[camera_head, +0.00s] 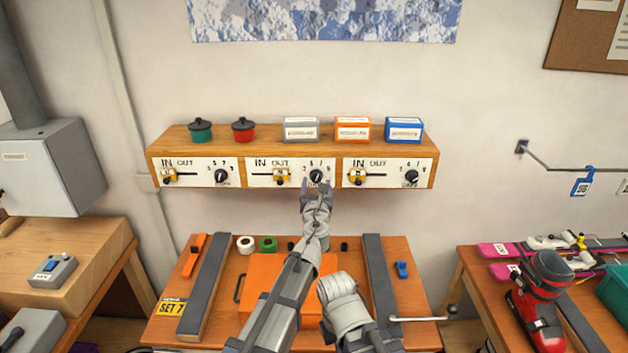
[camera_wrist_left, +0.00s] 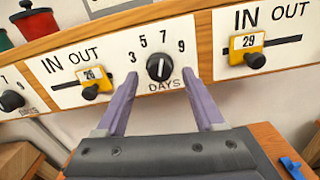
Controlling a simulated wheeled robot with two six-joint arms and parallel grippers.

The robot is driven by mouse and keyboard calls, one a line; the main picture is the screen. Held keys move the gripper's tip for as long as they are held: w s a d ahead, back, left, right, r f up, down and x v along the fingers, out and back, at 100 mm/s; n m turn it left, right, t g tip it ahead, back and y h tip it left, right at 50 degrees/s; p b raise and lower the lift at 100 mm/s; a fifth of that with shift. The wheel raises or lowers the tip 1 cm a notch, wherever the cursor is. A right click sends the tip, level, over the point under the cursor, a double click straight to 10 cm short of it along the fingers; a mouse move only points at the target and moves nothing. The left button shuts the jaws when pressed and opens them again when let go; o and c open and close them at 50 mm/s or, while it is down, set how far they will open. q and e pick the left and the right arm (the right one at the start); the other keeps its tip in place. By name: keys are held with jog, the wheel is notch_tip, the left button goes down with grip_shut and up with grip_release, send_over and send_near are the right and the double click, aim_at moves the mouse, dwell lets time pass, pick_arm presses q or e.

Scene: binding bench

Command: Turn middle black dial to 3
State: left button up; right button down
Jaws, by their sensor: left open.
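The middle black dial (camera_head: 316,176) sits on the middle white panel of the wall shelf. In the left wrist view the dial (camera_wrist_left: 159,67) has the numbers 3, 5, 7 and 9 arched above it and DAYS below. Its white mark points roughly straight up, between 5 and 7. My left gripper (camera_head: 316,185) is at this dial. In the left wrist view its purple fingers (camera_wrist_left: 159,77) are open, one to each side of and slightly below the dial, with visible gaps. Whether they reach the panel's depth is unclear. My right gripper is not visible.
Yellow IN/OUT sliders flank the dial: one (camera_wrist_left: 95,83) left, another (camera_wrist_left: 246,49) right. Similar black dials sit on the left panel (camera_head: 221,177) and right panel (camera_head: 410,178). Pots and boxes stand on the shelf (camera_head: 262,136). A bench (camera_head: 172,285) lies below; wall space between is clear.

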aim_at(316, 177)
pick_arm(q)
jog(key=w, duration=0.2)
jog(key=shift+w, duration=0.35)
jog(key=shift+s, duration=0.1)
jog(key=shift+c, duration=0.4)
grip_shut()
